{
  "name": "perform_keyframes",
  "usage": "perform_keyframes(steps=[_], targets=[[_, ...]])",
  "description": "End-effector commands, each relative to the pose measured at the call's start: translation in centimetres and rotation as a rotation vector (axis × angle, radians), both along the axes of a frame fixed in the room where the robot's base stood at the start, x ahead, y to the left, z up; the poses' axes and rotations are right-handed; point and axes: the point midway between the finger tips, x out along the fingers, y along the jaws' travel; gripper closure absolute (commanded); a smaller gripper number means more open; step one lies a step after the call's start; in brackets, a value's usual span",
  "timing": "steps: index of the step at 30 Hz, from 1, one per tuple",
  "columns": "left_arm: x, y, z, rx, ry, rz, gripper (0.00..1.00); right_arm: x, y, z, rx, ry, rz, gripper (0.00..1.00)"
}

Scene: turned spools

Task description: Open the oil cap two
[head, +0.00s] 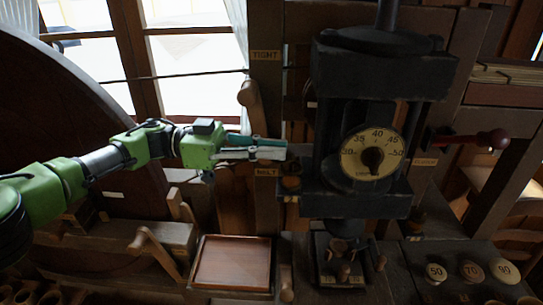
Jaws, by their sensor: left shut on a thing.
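My left gripper (268,148) reaches in from the left, its fingers pointing right towards the left side of the dark press-like machine (330,85). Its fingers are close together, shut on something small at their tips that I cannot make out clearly. Just below the tips a small brown round part (291,169) sits on the machine's left side, partly in shadow. I cannot tell which part is oil cap two; no number for it is readable. My right gripper is not in view.
A dial (371,152) faces me on the machine. A wooden tray (232,264) lies below my arm. Numbered round pieces (470,271) sit at lower right. A large wheel (60,130) stands at left.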

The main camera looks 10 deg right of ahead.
Motion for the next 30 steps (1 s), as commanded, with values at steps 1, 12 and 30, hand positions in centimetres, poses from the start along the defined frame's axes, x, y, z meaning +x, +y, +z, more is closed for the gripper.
perform_keyframes(steps=[1,12,30], targets=[[-0.07,-0.11,-0.42,0.004,0.002,-0.009,1.00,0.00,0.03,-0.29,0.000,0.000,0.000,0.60],[-0.13,-0.12,-0.33,0.004,0.002,-0.026,1.00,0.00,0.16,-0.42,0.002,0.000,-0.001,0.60],[0.07,0.07,-0.12,0.001,0.001,-0.021,0.73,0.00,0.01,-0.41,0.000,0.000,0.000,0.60]])
